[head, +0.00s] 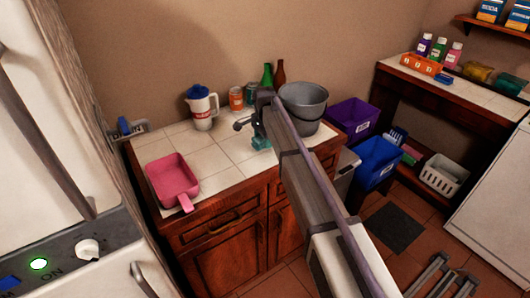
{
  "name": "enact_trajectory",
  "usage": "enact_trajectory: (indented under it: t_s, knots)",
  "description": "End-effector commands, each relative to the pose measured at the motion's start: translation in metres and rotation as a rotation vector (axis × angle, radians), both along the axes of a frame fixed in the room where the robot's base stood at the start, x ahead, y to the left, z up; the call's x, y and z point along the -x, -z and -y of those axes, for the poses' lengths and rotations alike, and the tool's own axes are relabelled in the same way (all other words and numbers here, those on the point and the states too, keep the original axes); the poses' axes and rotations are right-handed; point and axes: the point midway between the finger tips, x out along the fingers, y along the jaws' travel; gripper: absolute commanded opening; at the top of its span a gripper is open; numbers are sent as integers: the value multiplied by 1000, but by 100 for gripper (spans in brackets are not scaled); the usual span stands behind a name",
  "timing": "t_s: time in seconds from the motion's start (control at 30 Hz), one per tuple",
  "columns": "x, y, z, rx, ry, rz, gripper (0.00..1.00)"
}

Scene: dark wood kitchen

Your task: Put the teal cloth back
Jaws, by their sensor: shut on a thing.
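The teal cloth (261,143) is a small crumpled patch at the tip of my gripper (259,132), over the white tiled counter (218,153). My gripper is shut on the cloth, in front of the grey bucket. I cannot tell whether the cloth touches the tiles. My arm hides part of the counter and cabinet behind it.
The counter also holds a pink dustpan (172,181), a white and blue jug (201,107), cans (236,98), bottles (267,76) and a grey bucket (304,104). Purple (354,116) and blue (376,160) bins stand to the right. Tiles between dustpan and gripper are clear.

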Motion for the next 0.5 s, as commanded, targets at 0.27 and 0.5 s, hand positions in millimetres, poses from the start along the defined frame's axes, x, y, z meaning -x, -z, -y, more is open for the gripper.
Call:
enact_trajectory:
  t_s: [0.27, 0.5]
  knots:
    - [0, 34, 0, 0, 0, 0, 34]
    - [0, 37, 0, 0, 0, 0, 34]
